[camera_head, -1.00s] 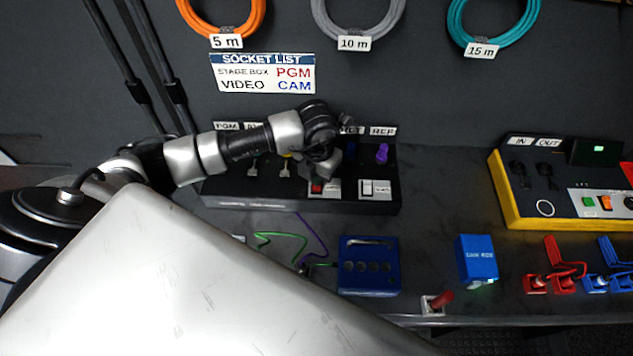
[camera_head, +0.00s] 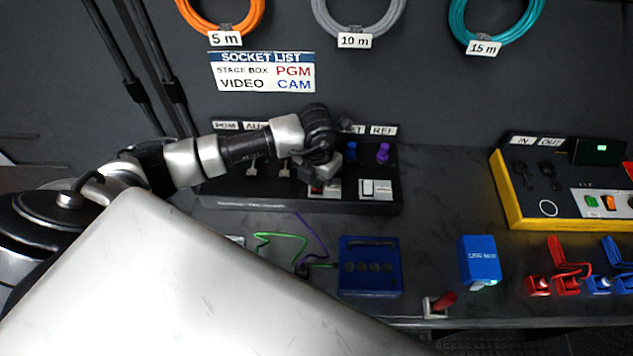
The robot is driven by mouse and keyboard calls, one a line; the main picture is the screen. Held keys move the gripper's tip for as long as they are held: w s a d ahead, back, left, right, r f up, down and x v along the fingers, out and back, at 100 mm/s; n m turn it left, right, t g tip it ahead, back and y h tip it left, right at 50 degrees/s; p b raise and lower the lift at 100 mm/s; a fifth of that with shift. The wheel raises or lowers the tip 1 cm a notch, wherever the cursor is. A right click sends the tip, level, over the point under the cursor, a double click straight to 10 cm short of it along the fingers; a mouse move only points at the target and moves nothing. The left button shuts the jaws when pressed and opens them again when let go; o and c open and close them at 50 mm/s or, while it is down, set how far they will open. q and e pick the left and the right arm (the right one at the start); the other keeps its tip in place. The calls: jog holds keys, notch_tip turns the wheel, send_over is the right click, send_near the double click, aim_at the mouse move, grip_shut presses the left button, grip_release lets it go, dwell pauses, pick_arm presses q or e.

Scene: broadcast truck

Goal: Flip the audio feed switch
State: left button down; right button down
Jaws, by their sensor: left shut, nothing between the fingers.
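A black panel (camera_head: 260,206) stands at the back of the worktop with labels, sockets and two switches along it. One switch (camera_head: 318,188) has a red part and a pale plate, and is partly hidden by my left gripper. A white rocker switch (camera_head: 375,189) sits to its right, uncovered. Their small plate labels are too small to read. My left gripper (camera_head: 318,176) is shut and empty, pointing down at the red switch; I cannot tell whether it touches. My right gripper is not in view.
A yellow-edged unit (camera_head: 510,206) is at right. Red connectors (camera_head: 553,282) lie near the front edge. Coiled cables hang on the wall.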

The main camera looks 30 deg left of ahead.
pick_arm(q)
jog(key=shift+f+b, duration=0.45)
jog(key=shift+f, duration=0.15)
jog(key=shift+r, duration=0.1)
jog(key=shift+r+p, duration=0.8)
jog(key=shift+r, duration=0.1)
jog(key=shift+r+p, duration=1.6)
jog(key=shift+r, duration=0.95)
